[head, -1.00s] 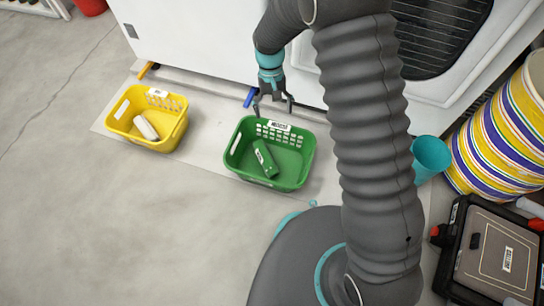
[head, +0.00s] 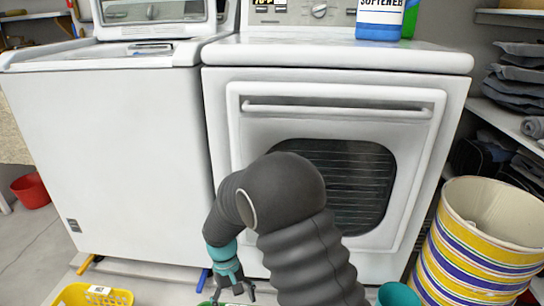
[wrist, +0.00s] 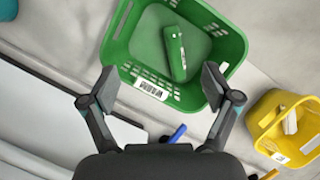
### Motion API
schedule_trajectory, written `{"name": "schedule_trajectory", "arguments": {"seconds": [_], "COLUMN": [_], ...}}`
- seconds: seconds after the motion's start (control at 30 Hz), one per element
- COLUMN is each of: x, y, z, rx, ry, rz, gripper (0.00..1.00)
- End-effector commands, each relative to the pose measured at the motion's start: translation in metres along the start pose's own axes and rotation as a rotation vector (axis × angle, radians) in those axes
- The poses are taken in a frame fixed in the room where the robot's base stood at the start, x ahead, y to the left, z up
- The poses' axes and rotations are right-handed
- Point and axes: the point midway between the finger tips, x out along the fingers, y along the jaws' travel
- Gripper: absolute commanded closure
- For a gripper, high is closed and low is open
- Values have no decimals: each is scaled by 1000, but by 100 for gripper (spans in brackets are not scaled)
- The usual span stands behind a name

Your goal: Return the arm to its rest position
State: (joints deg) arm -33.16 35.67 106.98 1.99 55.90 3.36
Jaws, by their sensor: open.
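My gripper (head: 234,291) hangs in front of the white front-loading machine, low in the head view, with its fingers pointing down. In the wrist view my gripper (wrist: 160,82) is open, its two fingers wide apart with nothing held between them. Below it is a green basket (wrist: 117,48) with a green item (wrist: 176,52) lying inside. The gripper is above the basket's labelled side. In the head view only a sliver of the green basket shows at the bottom edge.
A yellow basket (wrist: 258,112) holds a white item (wrist: 290,122). White machines, the washer (head: 110,150) and the dryer (head: 225,130), stand close behind the arm. A striped bin (head: 450,265) and a teal cup (head: 398,295) are at right. Softener (head: 380,18) stands on the dryer.

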Motion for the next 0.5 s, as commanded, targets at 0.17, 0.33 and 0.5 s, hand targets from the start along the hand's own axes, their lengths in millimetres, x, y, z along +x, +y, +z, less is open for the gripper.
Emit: {"name": "schedule_trajectory", "arguments": {"seconds": [0.17,0.33,0.5], "x": [-37,-76,-110], "y": [21,45,68], "z": [37,77,119], "rx": [16,49,91], "ry": [52,124,204], "rz": [-9,-20,-29], "gripper": [12,12,12]}}
